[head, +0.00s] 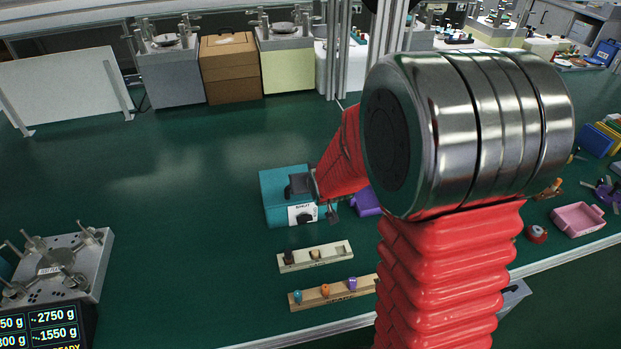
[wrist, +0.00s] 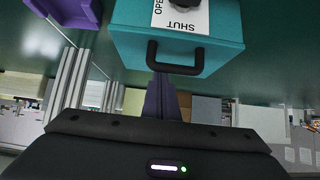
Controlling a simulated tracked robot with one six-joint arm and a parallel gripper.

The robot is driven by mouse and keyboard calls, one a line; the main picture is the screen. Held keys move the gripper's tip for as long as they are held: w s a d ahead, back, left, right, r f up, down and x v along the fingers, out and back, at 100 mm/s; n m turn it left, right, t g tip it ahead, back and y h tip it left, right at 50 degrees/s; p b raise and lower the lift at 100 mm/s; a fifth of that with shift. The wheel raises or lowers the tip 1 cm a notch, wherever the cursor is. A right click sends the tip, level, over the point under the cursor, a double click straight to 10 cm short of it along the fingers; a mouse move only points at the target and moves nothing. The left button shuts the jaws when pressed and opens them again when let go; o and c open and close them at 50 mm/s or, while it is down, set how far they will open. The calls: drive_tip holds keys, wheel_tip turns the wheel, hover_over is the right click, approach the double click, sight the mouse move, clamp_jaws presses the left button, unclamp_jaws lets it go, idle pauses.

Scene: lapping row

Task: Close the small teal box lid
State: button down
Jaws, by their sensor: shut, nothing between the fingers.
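The small teal box (head: 275,190) stands on the green bench, left of my red arm in the head view. Its front carries a white label (head: 302,214) reading SHUT, with a dark knob. In the wrist view the teal box (wrist: 225,35) fills the top middle, and the label and knob show upside down. A black bar handle (wrist: 176,70) sticks out from the box. My gripper (wrist: 161,84) is shut and empty, its fingertips close to the handle; I cannot tell if they touch it. In the head view my arm partly covers the box's right side. I cannot tell how far down the lid is.
A purple bin (head: 366,202) stands just right of the box. A metal fixture (head: 62,268) stands at the left.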

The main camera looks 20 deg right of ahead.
drive_tip(key=shift+s+a+f+g, duration=0.2)
drive_tip(key=shift+s+f, duration=0.25)
drive_tip(key=shift+f, duration=0.2)
drive_tip(key=shift+s+a+f+g, duration=0.1)
drive_tip(key=shift+s+f+g, duration=0.1)
drive_tip(key=shift+s+f, duration=0.35)
drive_tip(key=shift+t, duration=0.4)
drive_tip(key=w+r, duration=0.1)
drive_tip(key=r, duration=0.3)
drive_tip(key=w+r, duration=0.1)
drive_tip(key=r, duration=0.1)
drive_tip(key=shift+w+d+r, duration=0.1)
drive_tip(key=shift+w+d, duration=0.2)
drive_tip(key=shift+w, duration=0.05)
drive_tip(key=s+f, duration=0.1)
drive_tip(key=s, duration=0.8)
drive_tip(key=shift+s+a+f, duration=0.25)
drive_tip(key=shift+s+a, duration=0.15)
drive_tip(key=shift+a, duration=0.05)
